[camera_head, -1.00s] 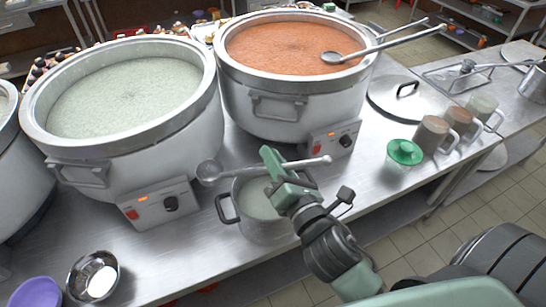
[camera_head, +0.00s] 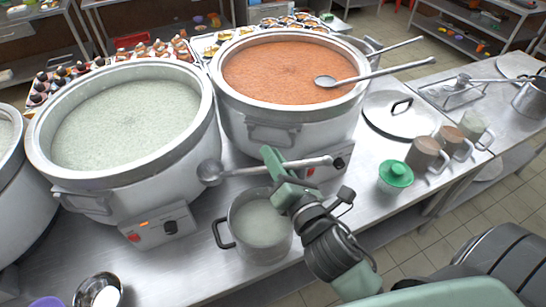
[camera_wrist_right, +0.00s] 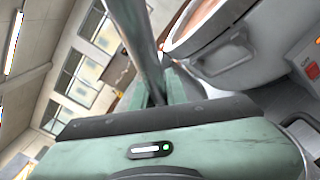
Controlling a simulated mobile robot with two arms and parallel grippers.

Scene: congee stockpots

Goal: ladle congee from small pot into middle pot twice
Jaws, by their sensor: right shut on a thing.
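My right gripper (camera_head: 283,172) is shut on the handle of a steel ladle (camera_head: 250,170). The ladle is held roughly level, its round bowl to the left, above and behind the small pot's rim and in front of the large pots. I cannot tell whether the bowl holds congee. The small pot (camera_head: 262,222), with pale congee inside, stands on the counter below the gripper. The middle pot (camera_head: 205,125) is large, with pale green congee, behind and left of the ladle. In the right wrist view the ladle handle (camera_wrist_right: 138,45) rises from the green jaws. My left gripper is not in view.
A large pot of orange congee (camera_head: 290,112) stands behind, with another ladle (camera_head: 375,74) across its rim. Another large pot (camera_head: 18,200) is cut off at left. A metal bowl (camera_head: 98,288) sits front left.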

